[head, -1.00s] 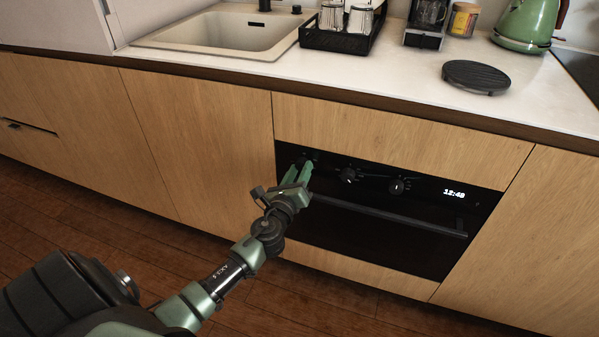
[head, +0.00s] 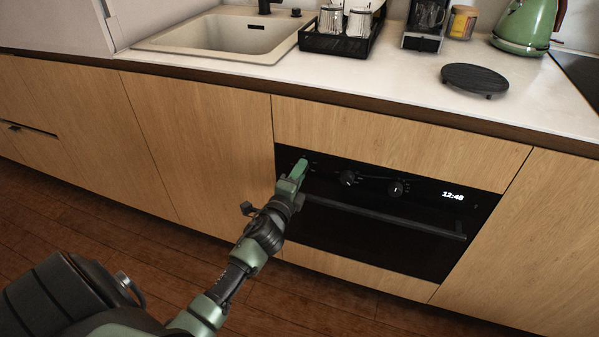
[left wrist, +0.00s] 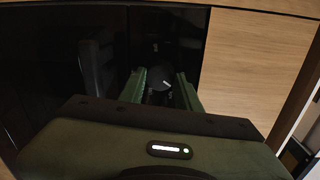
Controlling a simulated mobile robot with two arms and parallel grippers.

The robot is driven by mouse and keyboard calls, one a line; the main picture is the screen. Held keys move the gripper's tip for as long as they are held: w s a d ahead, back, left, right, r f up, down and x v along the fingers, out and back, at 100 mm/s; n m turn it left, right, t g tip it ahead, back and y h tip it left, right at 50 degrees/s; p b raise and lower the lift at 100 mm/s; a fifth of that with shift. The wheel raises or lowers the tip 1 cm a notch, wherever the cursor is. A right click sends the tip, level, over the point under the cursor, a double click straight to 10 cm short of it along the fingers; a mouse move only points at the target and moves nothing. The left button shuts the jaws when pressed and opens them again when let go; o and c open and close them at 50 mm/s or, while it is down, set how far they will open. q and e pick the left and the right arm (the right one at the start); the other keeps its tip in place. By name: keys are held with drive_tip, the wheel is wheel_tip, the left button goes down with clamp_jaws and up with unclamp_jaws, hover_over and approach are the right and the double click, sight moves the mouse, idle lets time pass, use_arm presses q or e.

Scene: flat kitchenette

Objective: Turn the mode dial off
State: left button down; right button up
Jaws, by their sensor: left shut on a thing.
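The black oven's front carries a row of dark dials. The leftmost one, taken here as the mode dial, shows in the left wrist view (left wrist: 159,78) as a round black knob with a short white mark, pointing obliquely. My left gripper (head: 301,167) is at the oven panel's left end, its green fingers largely hiding this dial in the head view. In the left wrist view my left gripper (left wrist: 161,88) has one finger on each side of the dial, shut on it. My right gripper is not in view.
Two more dials, a middle one (head: 347,178) and a right one (head: 396,188), sit beside the lit clock (head: 452,196). The oven handle (head: 385,216) runs below them. The countertop (head: 400,75) overhangs above, with a sink (head: 215,33), black rack and green kettle on it.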

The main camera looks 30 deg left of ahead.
use_arm(q)
drive_tip(key=shift+a+n+h+p, duration=0.15)
drive_tip(key=shift+n+p, duration=0.35)
drive_tip(key=shift+n, duration=1.1)
drive_tip(key=shift+d+n+h+p, duration=0.15)
drive_tip(key=shift+n+p, duration=0.35)
drive_tip(key=shift+n, duration=1.1)
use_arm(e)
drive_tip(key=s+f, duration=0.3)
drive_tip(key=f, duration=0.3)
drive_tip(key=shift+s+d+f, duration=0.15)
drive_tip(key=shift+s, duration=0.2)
use_arm(q)
drive_tip(key=shift+a, duration=0.1)
drive_tip(key=c, duration=1)
unclamp_jaws()
drive_tip(key=v, duration=0.7)
drive_tip(key=shift+s+p, duration=0.4)
drive_tip(key=shift+s, duration=0.05)
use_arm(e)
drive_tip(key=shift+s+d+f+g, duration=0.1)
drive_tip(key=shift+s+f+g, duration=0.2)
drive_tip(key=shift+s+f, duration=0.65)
